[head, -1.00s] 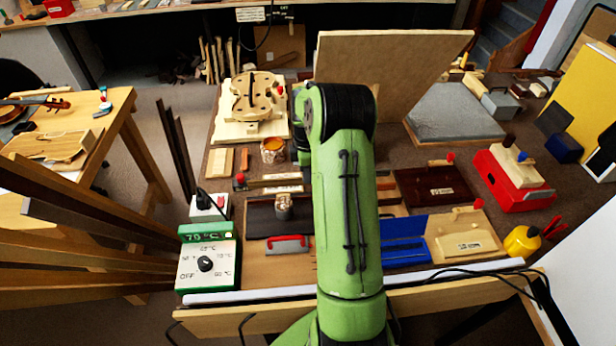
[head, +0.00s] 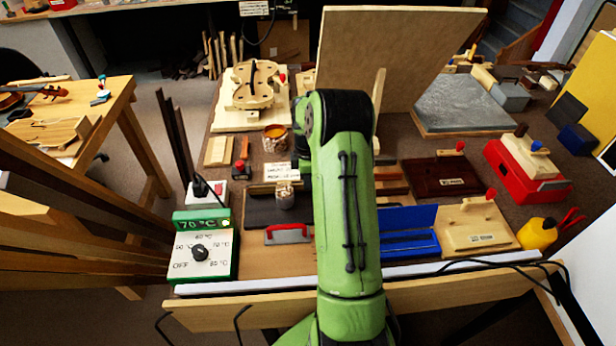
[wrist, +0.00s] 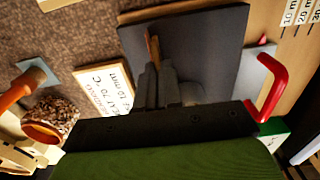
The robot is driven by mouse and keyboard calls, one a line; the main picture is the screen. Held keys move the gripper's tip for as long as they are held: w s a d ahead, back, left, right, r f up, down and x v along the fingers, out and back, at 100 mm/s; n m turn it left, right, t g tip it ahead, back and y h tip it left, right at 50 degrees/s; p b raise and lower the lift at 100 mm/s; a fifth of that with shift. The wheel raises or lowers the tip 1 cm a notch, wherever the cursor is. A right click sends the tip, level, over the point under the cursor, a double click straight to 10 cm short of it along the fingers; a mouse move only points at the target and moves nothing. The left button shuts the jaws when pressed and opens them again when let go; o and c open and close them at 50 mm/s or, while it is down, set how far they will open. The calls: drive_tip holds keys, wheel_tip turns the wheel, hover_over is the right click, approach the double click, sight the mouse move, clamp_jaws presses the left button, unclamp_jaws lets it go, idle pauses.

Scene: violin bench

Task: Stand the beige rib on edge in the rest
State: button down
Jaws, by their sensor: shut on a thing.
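My gripper (wrist: 157,88) is in the wrist view, its fingers closed on a thin brown-orange strip (wrist: 152,46) that projects past the fingertips. I take this strip to be the beige rib; it shows nearly edge-on. The gripper and strip are over a dark flat slab (wrist: 200,40); I cannot tell whether the strip touches it. I cannot tell which thing is the rest.
A pot (wrist: 50,122) and a printed card (wrist: 102,90) are to the left. A heater control box (head: 203,250) stands front left.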

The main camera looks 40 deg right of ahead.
drive_tip(key=shift+f, duration=0.15)
drive_tip(key=c, duration=1.2)
unclamp_jaws()
wheel_tip(320, 180, up, 16)
drive_tip(key=p, duration=0.4)
drive_tip(key=shift+f, duration=0.1)
